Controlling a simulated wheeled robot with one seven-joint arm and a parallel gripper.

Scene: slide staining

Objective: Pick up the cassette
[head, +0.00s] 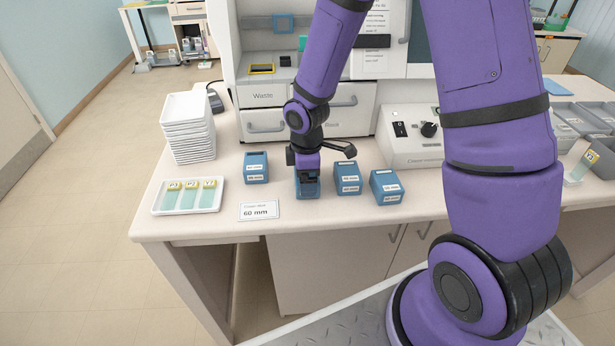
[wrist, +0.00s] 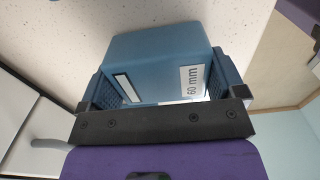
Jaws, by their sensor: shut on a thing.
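A blue cassette (head: 308,189) is between the fingers of my gripper (head: 307,172) near the table's front edge. In the wrist view the blue cassette (wrist: 155,55) fills the space between the two ribbed fingers of my gripper (wrist: 165,85); the gripper is shut on its sides. A white label on it reads "60 mm". I cannot tell whether its base touches the table. Other blue cassettes stand on the table: one to the left (head: 256,168) and two to the right, a nearer one (head: 347,179) and a farther one (head: 385,188).
A white card (head: 259,211) reading "60 mm" lies in front. A white tray (head: 214,207) with several slides sits left, below a stack of white trays (head: 188,138). A drawer unit (head: 265,122) and a control box (head: 412,150) stand behind. Grey bins (head: 583,113) are far right.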

